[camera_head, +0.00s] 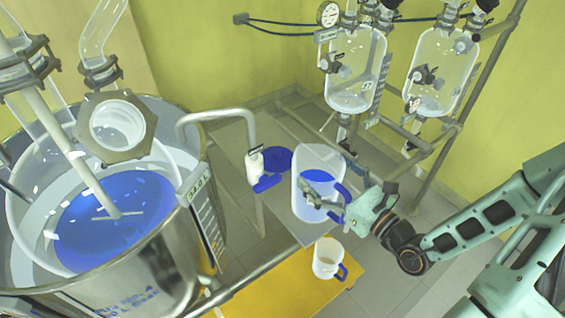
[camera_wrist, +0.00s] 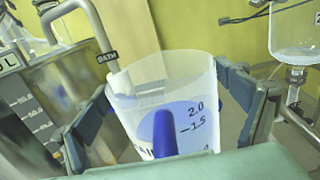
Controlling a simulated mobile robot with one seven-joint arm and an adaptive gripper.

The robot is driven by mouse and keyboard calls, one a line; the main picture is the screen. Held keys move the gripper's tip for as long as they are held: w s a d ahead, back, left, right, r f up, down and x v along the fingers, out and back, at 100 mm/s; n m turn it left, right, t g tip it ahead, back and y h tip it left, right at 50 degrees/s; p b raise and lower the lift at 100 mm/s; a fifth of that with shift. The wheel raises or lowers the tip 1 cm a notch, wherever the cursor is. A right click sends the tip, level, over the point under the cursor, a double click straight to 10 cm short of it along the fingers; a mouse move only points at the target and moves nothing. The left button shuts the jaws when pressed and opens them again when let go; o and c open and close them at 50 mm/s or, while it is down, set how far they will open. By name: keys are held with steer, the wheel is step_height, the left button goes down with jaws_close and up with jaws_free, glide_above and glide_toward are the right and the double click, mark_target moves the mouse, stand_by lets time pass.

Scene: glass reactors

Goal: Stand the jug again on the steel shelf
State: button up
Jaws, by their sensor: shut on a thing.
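The jug (camera_head: 305,165) is a tall translucent vessel with a blue handle and blue liquid inside. My gripper (camera_head: 328,200) is shut on it from the right, near the handle. In the wrist view the jug (camera_wrist: 180,75) stands between my fingers, its blue handle (camera_wrist: 164,132) towards the camera and marks 2.0 and 1.5 on its wall. The jug looks nearly upright. The steel shelf (camera_head: 305,232) is a narrow grey plate beneath it in the head view. I cannot tell whether the jug's base touches the shelf.
A bent steel pipe (camera_head: 250,125) with a valve and blue parts (camera_head: 268,182) is left of the jug. The large steel bath (camera_head: 150,270) holds a vessel of blue liquid. A smaller jug (camera_head: 327,258) stands on a yellow surface (camera_head: 270,295) below. Glass vessels (camera_head: 355,75) hang behind.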

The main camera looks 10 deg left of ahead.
mark_target(324, 156)
steer(key=w+b, duration=0.1)
steer(key=b, duration=0.2)
steer(key=w+b, duration=0.1)
steer(key=b, duration=0.3)
steer(key=shift+d+f, duration=0.1)
steer(key=shift+f, duration=0.25)
steer(key=b, duration=0.3)
steer(key=shift+w+f, duration=0.15)
steer(key=w+f+b, duration=0.1)
steer(key=w, duration=0.1)
steer(key=w+f+b, duration=0.1)
steer(key=w+b, duration=0.1)
steer(key=w+f+b, duration=0.1)
steer(key=w, duration=0.2)
steer(key=shift+a+f, duration=0.15)
steer(key=shift+a, duration=0.1)
steer(key=w+f+b, duration=0.4)
steer(key=b, duration=0.1)
steer(key=shift+f, duration=0.3)
steer(key=shift+w+f+b, duration=0.2)
steer(key=shift+f+b, duration=0.75)
steer(key=shift+w+f+b, duration=0.2)
steer(key=shift+f+b, duration=0.7)
steer(key=shift+f, duration=0.2)
